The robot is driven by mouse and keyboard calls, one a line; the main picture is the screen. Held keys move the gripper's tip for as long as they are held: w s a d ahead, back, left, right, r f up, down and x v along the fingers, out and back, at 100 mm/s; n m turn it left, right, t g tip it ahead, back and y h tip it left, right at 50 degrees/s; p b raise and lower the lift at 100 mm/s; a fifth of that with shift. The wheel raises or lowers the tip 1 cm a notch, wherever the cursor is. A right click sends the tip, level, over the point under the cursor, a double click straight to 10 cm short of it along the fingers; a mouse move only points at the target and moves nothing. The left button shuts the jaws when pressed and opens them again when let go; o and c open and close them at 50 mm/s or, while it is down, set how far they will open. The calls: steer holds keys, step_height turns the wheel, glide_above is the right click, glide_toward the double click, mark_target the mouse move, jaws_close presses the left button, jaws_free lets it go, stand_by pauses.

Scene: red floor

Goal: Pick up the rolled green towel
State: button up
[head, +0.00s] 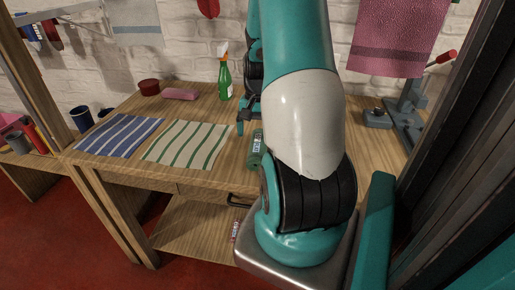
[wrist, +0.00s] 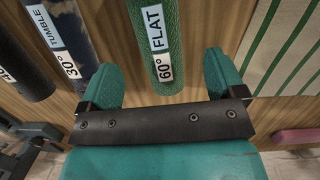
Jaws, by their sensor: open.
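The rolled green towel (wrist: 152,25) lies on the wooden bench, with a white tag reading "60° FLAT" on it. In the wrist view its near end shows between the two teal fingers of my gripper (wrist: 161,68), which is open with space on both sides of the roll. I cannot tell how far above the roll the fingers are. In the head view part of the green towel (head: 255,150) shows left of my arm, which hides the rest. One finger of my gripper (head: 241,127) shows just above and left of the towel there.
Left of the green towel in the wrist view lie a blue roll (wrist: 76,24) tagged "30° TUMBLE" and a dark roll (wrist: 18,50). A green-striped cloth (head: 188,145) and a blue-striped cloth (head: 118,135) lie flat. A spray bottle (head: 224,79) stands at the back.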

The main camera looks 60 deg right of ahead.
mark_target(257, 141)
steer(key=shift+a+f+p, duration=0.15)
steer(key=shift+f, duration=1.4)
steer(key=shift+a+f+p, duration=0.15)
steer(key=shift+f, duration=1.35)
steer(key=c, duration=1.1)
